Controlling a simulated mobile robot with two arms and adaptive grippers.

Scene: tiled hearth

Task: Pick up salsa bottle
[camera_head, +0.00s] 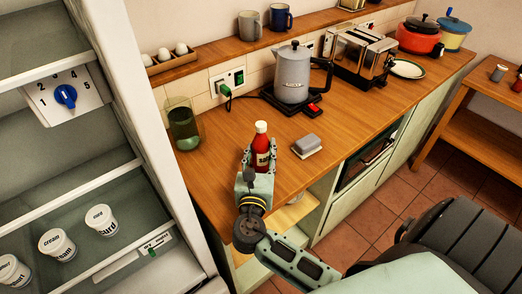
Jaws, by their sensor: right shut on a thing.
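The salsa bottle (261,143) is a small red bottle with a pale cap, upright near the left end of the wooden counter. My right gripper (259,165) is shut on its lower part, with the fingers around it from the near side. The bottle's base is hidden by the gripper, so I cannot tell whether it touches the counter. My left gripper is not in view.
A sponge on a holder (307,145) sits just right of the bottle. A green glass (183,125) stands to the left, a kettle (292,75) and a toaster (357,55) behind. The open fridge (150,110) borders the left side.

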